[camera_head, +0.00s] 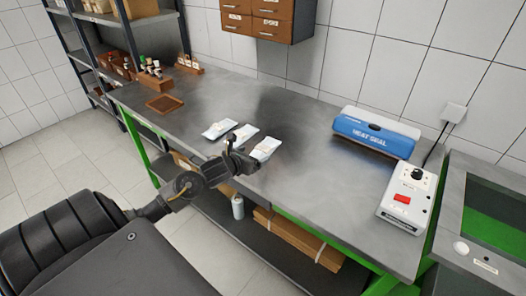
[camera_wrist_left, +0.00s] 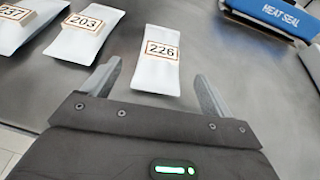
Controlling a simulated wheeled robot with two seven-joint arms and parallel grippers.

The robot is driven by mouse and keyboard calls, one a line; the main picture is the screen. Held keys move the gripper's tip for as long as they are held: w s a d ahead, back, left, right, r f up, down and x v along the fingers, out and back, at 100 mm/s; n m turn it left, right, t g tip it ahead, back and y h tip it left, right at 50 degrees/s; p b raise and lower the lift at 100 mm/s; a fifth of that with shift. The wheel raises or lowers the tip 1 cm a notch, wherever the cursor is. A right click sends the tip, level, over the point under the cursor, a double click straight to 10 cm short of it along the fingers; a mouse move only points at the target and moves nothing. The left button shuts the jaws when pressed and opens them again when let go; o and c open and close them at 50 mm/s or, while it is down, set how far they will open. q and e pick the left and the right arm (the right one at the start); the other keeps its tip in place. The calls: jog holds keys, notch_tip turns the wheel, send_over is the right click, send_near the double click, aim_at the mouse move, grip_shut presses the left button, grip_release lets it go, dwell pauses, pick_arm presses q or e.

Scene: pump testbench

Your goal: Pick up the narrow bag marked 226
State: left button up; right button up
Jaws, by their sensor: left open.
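The narrow white bag marked 226 (camera_wrist_left: 157,66) lies flat on the grey bench, label up. In the head view the bag (camera_head: 265,149) is the rightmost of three bags. My left gripper (camera_wrist_left: 158,88) is open and empty; its fingertips lie to either side of the bag's near end in the left wrist view. In the head view my left gripper (camera_head: 236,150) is just left of the bag and hides a little of the surface beside it. From these views I cannot tell its exact height over the bench. My right gripper is not in view.
A bag marked 203 (camera_wrist_left: 84,36) and one marked 237 (camera_wrist_left: 22,27) lie to the left. A blue heat sealer (camera_head: 376,135) and a control box with a red switch (camera_head: 407,199) stand on the right.

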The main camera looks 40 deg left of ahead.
aim_at(261, 150)
pick_arm(q)
jog(key=shift+w, duration=0.4)
jog(key=p+x, duration=0.1)
jog(key=x, duration=0.4)
jog(key=shift+p, duration=0.35)
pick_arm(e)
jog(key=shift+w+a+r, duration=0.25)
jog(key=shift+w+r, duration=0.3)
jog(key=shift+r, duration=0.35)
pick_arm(q)
jog(key=shift+c, duration=0.3)
jog(key=c, duration=1.1)
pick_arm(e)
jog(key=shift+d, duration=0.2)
